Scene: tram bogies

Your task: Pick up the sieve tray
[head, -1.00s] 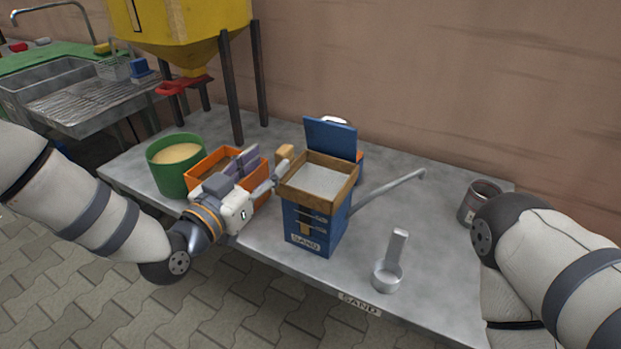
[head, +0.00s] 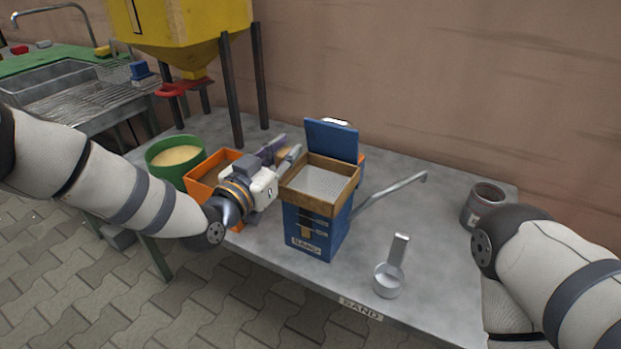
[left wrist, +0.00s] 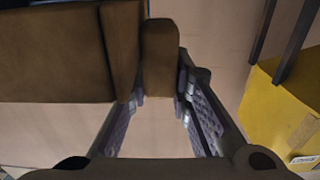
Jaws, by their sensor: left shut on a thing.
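The sieve tray (head: 312,200) is a wooden frame around a pale mesh. It sits on top of the blue sand box (head: 312,240) in the head view. My left gripper (head: 288,154) is at the tray's left side, with its fingers shut on the wooden handle. In the left wrist view the handle (left wrist: 160,55) stands between the two fingers, beside the tray's brown frame (left wrist: 60,60). The fingers hide most of the handle in the head view. My right gripper is outside the view.
An orange bin (head: 203,168) and a green bucket (head: 171,161) of sand stand left of the box. A metal scoop (head: 389,279) and a grey can (head: 483,204) are to the right. The yellow hopper (head: 190,35) stands behind. The table's front right is mostly clear.

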